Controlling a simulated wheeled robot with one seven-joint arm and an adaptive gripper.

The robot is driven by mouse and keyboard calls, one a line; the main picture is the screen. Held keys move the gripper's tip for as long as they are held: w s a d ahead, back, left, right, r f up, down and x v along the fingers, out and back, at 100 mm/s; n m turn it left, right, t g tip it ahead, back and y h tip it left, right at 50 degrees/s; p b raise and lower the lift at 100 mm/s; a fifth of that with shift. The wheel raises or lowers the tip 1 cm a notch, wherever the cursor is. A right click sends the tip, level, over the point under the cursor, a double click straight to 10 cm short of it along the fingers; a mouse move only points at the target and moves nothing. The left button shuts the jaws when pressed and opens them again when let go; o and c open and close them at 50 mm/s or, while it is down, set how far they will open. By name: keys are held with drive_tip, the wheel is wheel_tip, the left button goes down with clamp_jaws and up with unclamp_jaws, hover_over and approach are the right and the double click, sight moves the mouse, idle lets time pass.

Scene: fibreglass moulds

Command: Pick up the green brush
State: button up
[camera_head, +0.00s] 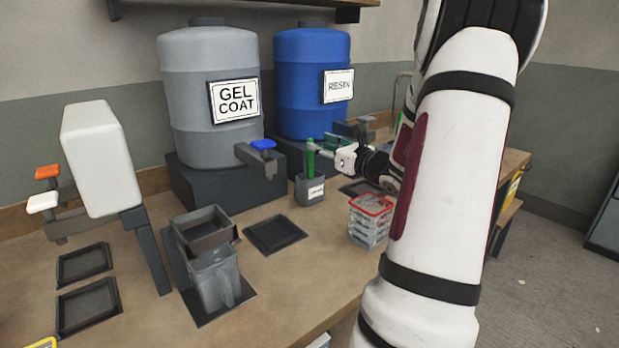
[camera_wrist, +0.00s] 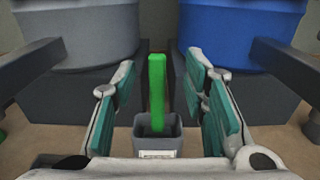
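The green brush (camera_head: 310,158) stands upright in a small grey holder cup (camera_head: 309,190) with a white label, on the workbench. In the wrist view the green brush (camera_wrist: 157,92) rises out of the cup (camera_wrist: 157,143), between my gripper's two fingers. My gripper (camera_wrist: 160,100) is open, with its teal finger pads apart on either side of the brush. In the head view my gripper (camera_head: 325,147) reaches in from the right at the height of the brush handle. The brush's lower end is hidden inside the cup.
Behind the cup stand a grey gel coat drum (camera_head: 212,100) and a blue resin drum (camera_head: 312,80) with spigots. A stack of clear boxes with a red lid (camera_head: 371,206) is at front right. A grey jug (camera_head: 215,278) and a black tray (camera_head: 274,235) stand left.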

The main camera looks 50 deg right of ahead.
sight(310, 155)
drive_tip(key=x, duration=0.5)
drive_tip(key=shift+a+f, duration=0.15)
drive_tip(key=shift+f, duration=0.05)
drive_tip(key=shift+c, duration=0.2)
clamp_jaws()
